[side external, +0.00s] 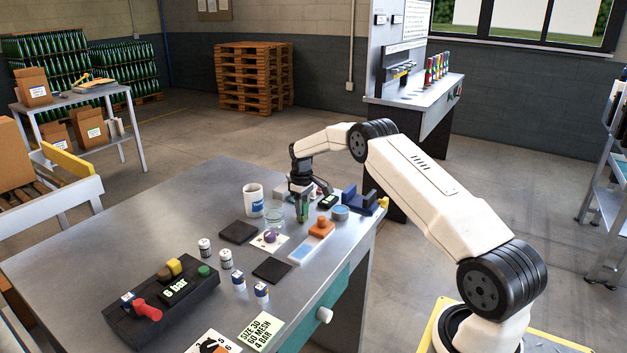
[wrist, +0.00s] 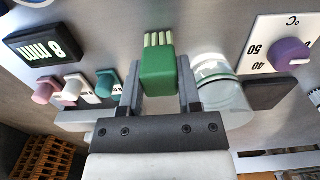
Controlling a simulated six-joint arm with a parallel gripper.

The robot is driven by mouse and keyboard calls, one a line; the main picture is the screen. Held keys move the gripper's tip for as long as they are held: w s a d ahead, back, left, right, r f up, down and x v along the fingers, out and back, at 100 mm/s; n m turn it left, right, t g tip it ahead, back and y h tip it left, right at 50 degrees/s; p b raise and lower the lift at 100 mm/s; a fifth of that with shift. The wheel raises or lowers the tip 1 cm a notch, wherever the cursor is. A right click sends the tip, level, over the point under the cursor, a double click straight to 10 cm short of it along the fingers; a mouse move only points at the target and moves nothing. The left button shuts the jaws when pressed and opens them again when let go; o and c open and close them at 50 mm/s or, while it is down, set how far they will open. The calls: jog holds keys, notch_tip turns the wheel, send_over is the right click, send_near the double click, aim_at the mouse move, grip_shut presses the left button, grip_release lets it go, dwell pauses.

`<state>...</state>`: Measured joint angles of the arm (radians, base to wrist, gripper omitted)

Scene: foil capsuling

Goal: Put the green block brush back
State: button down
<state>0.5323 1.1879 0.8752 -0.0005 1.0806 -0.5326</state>
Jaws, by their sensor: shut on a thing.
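The green block brush (wrist: 157,74) is a green block with pale bristles on one end. My gripper (wrist: 160,90) is shut on its sides in the wrist view, with the bristles pointing away from the gripper. In the side view my gripper (side external: 302,192) points down over the grey table, and the green brush (side external: 303,211) shows below its fingers, upright. A clear glass jar (side external: 274,216) stands just left of the brush; it also shows right of the fingers in the wrist view (wrist: 222,88). I cannot tell whether the brush touches the table.
A white mug (side external: 253,201) stands behind the jar. Black pads (side external: 239,232) lie left. A black rack (side external: 160,308) lies front left. The table's back left is clear.

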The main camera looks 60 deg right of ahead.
jog(key=shift+f, duration=0.2)
jog(key=shift+c, duration=1.5)
grip_release()
jog(key=shift+r, duration=0.1)
notch_tip(320, 180, up, 12)
jog(key=shift+r, duration=0.1)
